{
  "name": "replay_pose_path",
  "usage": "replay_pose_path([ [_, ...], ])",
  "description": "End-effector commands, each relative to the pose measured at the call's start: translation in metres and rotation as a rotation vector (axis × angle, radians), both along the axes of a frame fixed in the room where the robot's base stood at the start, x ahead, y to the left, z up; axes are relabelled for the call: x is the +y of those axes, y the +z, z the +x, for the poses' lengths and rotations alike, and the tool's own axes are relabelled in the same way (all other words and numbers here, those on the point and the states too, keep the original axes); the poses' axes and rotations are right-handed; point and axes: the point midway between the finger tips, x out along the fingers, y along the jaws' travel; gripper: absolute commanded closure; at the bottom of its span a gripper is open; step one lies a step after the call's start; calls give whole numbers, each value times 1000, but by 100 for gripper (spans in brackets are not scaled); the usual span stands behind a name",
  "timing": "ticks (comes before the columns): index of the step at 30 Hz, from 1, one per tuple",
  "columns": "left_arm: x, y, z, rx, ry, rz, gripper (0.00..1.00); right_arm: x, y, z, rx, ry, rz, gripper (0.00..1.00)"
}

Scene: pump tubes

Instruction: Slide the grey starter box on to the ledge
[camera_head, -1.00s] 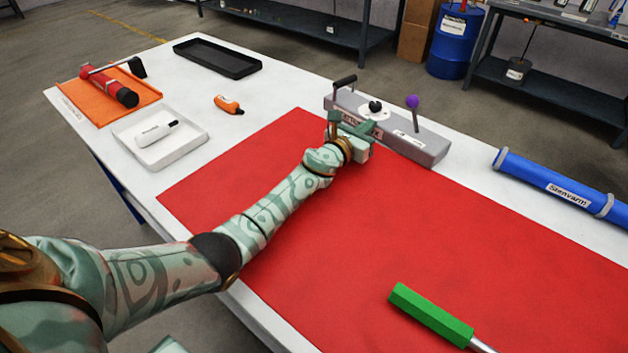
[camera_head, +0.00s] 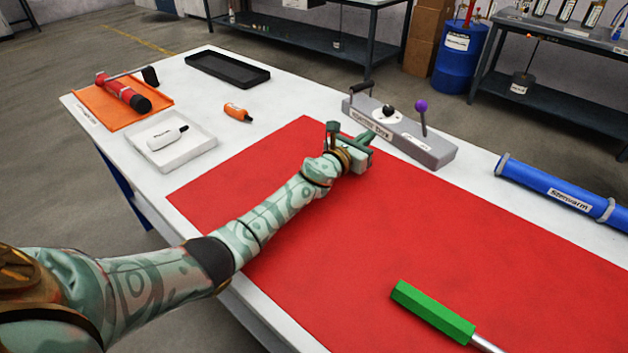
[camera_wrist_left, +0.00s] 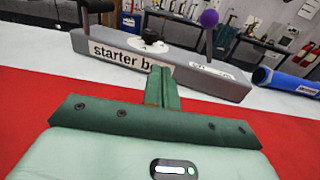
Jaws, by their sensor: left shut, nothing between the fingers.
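The grey starter box (camera_head: 428,152) lies lengthwise at the far side of the table, on the white strip beyond the red mat. It has a black handle, a black knob and a purple-knobbed lever. Its labelled front fills the upper part of the left wrist view (camera_wrist_left: 115,52). My left gripper (camera_head: 369,137) is over the mat's far edge, shut and empty, just in front of the box's front face. Its green fingers (camera_wrist_left: 163,85) point at the box; whether they touch it I cannot tell. I cannot make out a separate ledge. My right gripper is not in view.
A blue tube (camera_head: 545,188) lies right of the box. A green-handled tool (camera_head: 433,313) lies on the red mat (camera_head: 300,235). A white tray (camera_head: 195,150), orange bottle (camera_head: 238,112), orange mat (camera_head: 90,108) and black tray (camera_head: 228,72) are at left. The mat's middle is clear.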

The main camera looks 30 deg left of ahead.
Motion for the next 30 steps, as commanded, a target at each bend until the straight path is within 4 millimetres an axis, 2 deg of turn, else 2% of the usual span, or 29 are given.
replay_pose_path([
  [1,3,10,-11,-6,1,2,100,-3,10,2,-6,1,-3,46],
  [5,6,10,-38,-6,1,1,100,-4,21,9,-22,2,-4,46],
  [10,12,9,-83,-5,0,1,100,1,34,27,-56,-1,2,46],
  [18,23,4,-153,-2,1,0,100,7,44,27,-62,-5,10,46],
  [24,27,3,-179,-3,2,1,100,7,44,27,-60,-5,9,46],
  [30,28,3,-185,-4,2,-1,100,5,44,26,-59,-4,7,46],
])
